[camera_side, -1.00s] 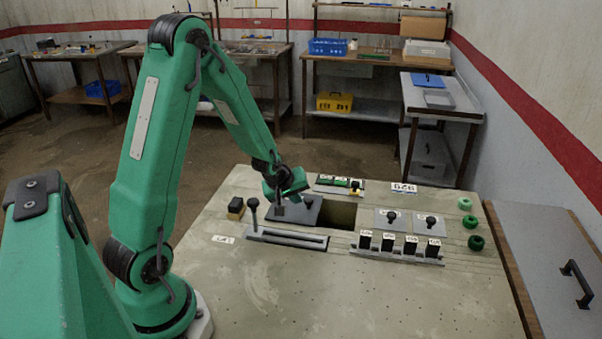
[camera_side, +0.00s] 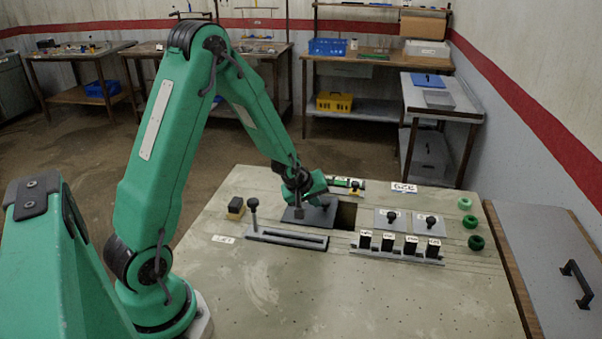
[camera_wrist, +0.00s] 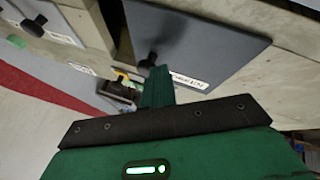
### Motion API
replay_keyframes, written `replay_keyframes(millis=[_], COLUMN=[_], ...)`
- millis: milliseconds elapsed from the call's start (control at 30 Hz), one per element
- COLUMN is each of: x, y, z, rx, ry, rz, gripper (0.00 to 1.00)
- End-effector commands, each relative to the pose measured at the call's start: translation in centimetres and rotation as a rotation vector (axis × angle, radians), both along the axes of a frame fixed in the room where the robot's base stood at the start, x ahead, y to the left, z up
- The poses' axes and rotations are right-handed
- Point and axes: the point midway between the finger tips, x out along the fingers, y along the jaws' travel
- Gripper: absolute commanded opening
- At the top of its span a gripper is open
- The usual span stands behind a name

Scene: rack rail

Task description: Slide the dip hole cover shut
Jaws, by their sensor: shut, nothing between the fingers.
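The dip hole cover (camera_side: 318,218) is a flat grey plate on the bench top, with a black knob and a white label in the wrist view (camera_wrist: 205,45). It covers part of the dark square dip hole (camera_side: 347,214); a dark strip of the hole stays open at the cover's right edge in the side view. My gripper (camera_side: 299,212) is shut and empty, low over the cover's left part. In the wrist view its green fingers (camera_wrist: 158,85) reach right beside the black knob (camera_wrist: 148,60); I cannot tell whether they touch it.
Two more grey covers with black knobs (camera_side: 393,218) lie right of the hole. A slotted rail with an upright lever (camera_side: 253,215) and a row of black labelled blocks (camera_side: 388,242) stand in front. A small black-and-wood block (camera_side: 236,208) is at left. The front bench top is clear.

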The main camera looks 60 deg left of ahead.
Motion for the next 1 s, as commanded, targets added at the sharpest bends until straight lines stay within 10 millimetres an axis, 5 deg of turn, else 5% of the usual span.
replay_keyframes(millis=[233, 1000], x=[2.1, 1.3], y=[-2.2, -2.5], z=[0.0, 1.5], rx=[-0.025, -0.026], ry=[-0.006, -0.009], rz=[-0.019, -0.018], gripper=[0.00, 0.00])
